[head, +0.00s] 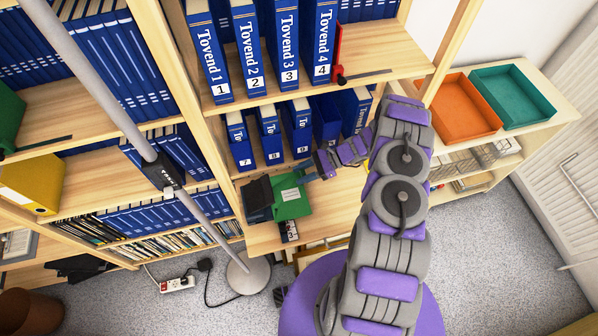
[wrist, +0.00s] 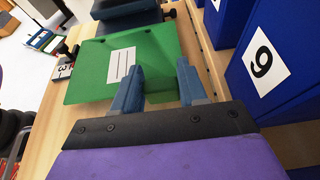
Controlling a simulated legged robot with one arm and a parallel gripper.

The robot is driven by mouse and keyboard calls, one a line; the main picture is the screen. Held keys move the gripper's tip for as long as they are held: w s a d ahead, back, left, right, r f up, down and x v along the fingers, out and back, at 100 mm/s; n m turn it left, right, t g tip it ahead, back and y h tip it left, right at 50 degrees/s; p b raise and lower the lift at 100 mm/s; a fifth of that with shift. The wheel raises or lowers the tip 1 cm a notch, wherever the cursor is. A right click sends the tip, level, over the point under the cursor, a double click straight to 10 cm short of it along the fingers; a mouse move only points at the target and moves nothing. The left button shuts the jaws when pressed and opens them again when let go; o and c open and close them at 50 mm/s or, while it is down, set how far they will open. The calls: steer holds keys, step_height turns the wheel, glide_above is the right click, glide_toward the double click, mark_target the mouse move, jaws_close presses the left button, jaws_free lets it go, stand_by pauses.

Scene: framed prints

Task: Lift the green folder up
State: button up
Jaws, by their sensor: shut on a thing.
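The green folder (head: 293,206) lies at the front of the lower shelf board in the head view, with a white label on its face. It also shows in the wrist view (wrist: 153,48), its near edge between the two blue-grey fingers. My gripper (head: 312,174) reaches in from the right at the folder's upper right side. In the wrist view my gripper (wrist: 158,82) is shut on the green folder's near edge. The folder looks flat, and I cannot tell whether it is clear of the board.
A dark box-like object (head: 258,194) sits left of the folder. Numbered blue binders (head: 270,133) stand behind it, and a binder marked 9 (wrist: 264,62) is close on the right in the wrist view. Orange (head: 464,105) and teal (head: 513,95) trays stand on the right-hand cabinet.

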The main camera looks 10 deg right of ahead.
steer(key=shift+d, duration=0.25)
steer(key=shift+a, duration=0.35)
steer(key=o, duration=0.8)
steer(key=shift+a, duration=0.15)
steer(key=o, duration=0.3)
steer(key=shift+d, duration=0.2)
steer(key=shift+o, duration=0.2)
steer(key=shift+d, duration=0.3)
steer(key=shift+r, duration=0.1)
steer(key=p+v, duration=0.1)
steer(key=v, duration=1.6)
steer(key=shift+d+p, duration=0.15)
steer(key=shift+p, duration=0.2)
